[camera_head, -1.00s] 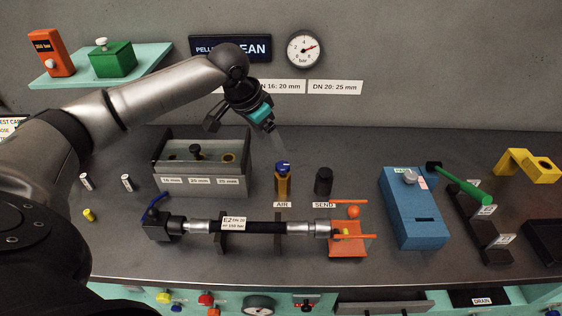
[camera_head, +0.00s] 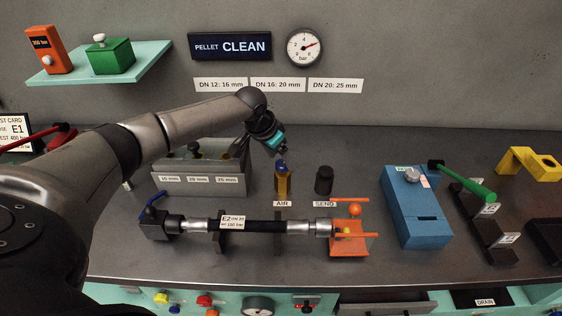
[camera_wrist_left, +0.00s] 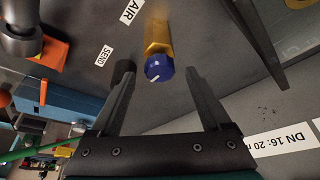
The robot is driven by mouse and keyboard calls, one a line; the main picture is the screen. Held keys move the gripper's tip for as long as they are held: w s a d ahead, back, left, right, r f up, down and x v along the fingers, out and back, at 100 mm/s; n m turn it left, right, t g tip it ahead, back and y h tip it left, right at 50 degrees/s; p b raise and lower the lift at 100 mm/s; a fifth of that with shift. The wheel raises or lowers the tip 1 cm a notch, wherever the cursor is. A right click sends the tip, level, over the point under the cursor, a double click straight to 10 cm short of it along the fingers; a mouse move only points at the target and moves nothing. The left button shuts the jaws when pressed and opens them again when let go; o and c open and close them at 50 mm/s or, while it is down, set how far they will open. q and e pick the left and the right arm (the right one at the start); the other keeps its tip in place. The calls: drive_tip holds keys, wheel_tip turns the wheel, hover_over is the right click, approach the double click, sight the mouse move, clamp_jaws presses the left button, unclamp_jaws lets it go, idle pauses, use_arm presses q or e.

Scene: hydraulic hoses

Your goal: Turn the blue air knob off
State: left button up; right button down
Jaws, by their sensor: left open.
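The blue air knob (camera_head: 282,166) tops a brass-yellow post (camera_head: 282,184) behind the AIR label (camera_head: 282,204). In the left wrist view the knob (camera_wrist_left: 158,68) shows a white mark and sits between the two open fingers, with a gap on each side. My left gripper (camera_head: 276,152) is open and empty, just above and slightly left of the knob in the head view; it also shows in the left wrist view (camera_wrist_left: 158,88). I cannot tell whether it touches the knob. My right gripper is not in view.
A black SEND post (camera_head: 323,180) stands right of the knob. A hose (camera_head: 265,227) with fittings lies in front, by an orange stand (camera_head: 348,245). A grey bin (camera_head: 200,180) is at left, a blue box (camera_head: 412,210) at right. The wall gauge (camera_head: 304,47) reads above zero.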

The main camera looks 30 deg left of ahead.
use_arm(q)
drive_tip(key=shift+w+d+f, duration=0.1)
drive_tip(key=shift+w+f, duration=0.15)
drive_tip(key=shift+f, duration=0.35)
clamp_jaws()
idle(0.4)
